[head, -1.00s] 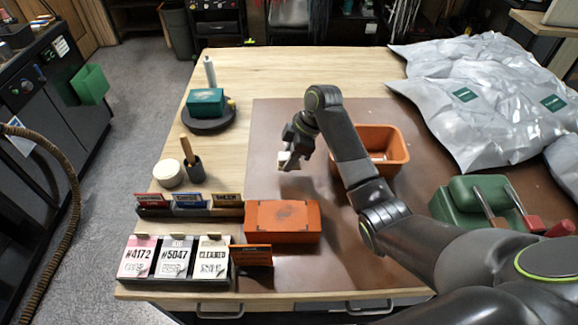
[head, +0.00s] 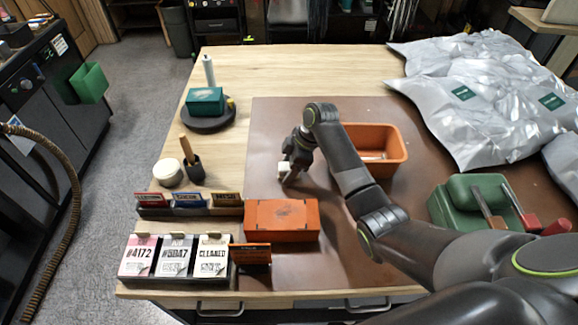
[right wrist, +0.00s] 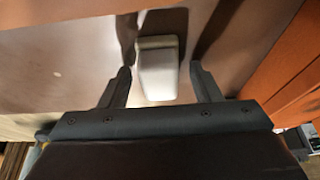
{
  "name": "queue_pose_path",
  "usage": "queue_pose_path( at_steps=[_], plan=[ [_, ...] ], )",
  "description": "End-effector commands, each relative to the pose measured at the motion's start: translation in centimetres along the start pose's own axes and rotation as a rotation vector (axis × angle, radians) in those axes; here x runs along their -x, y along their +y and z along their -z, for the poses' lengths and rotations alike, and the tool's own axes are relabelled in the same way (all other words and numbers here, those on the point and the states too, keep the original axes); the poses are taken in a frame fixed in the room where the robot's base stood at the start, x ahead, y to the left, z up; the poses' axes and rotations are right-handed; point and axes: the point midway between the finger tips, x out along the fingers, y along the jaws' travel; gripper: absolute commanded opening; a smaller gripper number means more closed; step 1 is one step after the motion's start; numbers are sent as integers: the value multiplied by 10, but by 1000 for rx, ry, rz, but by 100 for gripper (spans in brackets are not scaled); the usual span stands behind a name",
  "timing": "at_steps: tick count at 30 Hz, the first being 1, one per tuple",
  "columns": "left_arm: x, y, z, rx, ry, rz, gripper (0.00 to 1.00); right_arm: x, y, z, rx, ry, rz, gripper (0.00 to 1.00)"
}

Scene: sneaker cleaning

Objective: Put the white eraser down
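The white eraser (head: 284,169) is at the brown mat (head: 268,125), left of the orange bin. In the right wrist view the eraser (right wrist: 157,72) is between the two fingers of my right gripper (right wrist: 158,75), with a visible gap on each side. The right gripper is open around it, and in the head view the gripper (head: 290,174) points down at the mat. The eraser looks to be at the mat surface, though the contact itself is hard to see. My left gripper is in neither view.
An orange bin (head: 398,150) stands right of the gripper, behind my arm. An orange box (head: 282,221) lies in front. Card holders (head: 172,277) are at front left, a green caddy (head: 450,205) at right. Grey bags (head: 480,90) cover the back right. The mat's back left is clear.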

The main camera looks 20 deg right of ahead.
Motion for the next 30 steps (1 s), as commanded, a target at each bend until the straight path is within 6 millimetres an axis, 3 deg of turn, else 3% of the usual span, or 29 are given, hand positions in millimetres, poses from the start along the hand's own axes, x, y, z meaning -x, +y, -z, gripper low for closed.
queue_pose_path(
  at_steps=[11, 24, 30],
  plan=[
    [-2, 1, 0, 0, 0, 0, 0, 12, 1, 1, 1, 1, -3, 57],
    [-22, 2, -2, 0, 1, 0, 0, 99, 1, 0, 3, 0, -5, 57],
    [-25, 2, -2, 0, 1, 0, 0, 120, 1, 1, 1, 1, -1, 57]
  ],
)
